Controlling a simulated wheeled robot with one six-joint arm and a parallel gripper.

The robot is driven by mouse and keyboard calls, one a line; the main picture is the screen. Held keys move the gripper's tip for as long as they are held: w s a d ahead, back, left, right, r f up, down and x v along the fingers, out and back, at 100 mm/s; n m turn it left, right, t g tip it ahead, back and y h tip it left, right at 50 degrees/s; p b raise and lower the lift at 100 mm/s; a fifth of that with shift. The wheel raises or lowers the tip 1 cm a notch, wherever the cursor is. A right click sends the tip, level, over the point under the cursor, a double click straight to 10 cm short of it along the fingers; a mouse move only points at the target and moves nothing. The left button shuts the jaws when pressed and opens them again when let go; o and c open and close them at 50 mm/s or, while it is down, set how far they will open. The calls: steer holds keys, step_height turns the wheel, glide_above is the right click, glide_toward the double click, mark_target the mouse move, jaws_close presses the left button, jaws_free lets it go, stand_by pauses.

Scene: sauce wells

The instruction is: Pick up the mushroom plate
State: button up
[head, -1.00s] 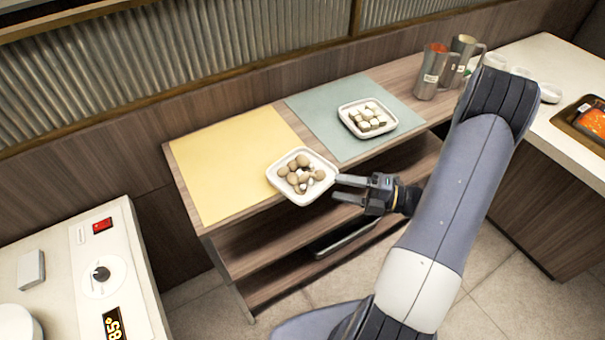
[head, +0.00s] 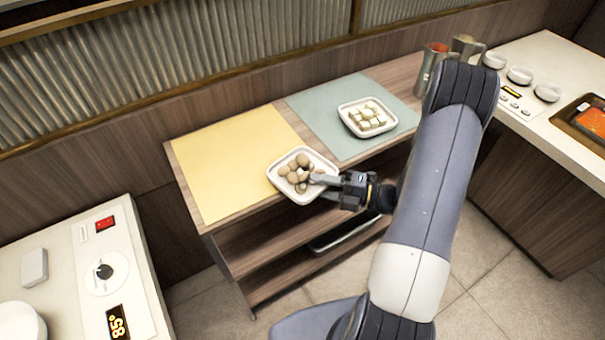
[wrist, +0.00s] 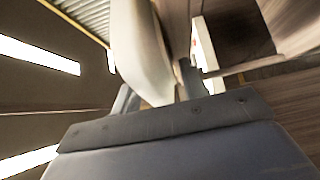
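The mushroom plate (head: 277,180) is a square white dish of round brown mushrooms. It sits at the front edge of the wooden shelf unit, on the yellow mat's right corner, with its front corner at the edge. My gripper (head: 322,186) is at the plate's right rim, one finger over the rim and the other lower and partly hidden. In the wrist view the pale plate (wrist: 142,50) stands edge-on between the fingers (wrist: 157,92), with a gap still showing; the gripper looks open around the rim.
A second white plate (head: 345,118) with pale cubes sits on the green mat (head: 315,104). Metal pitchers (head: 432,65) stand at the back right. A counter with small white bowls (head: 520,75) is at right. A white appliance (head: 75,270) is at lower left. Open shelves lie below the plate.

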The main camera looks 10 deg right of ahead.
jaws_close()
steer(key=shift+r, duration=0.15)
stand_by(0.4)
step_height(320, 180, up, 10)
steer(key=shift+f, duration=0.2)
stand_by(0.3)
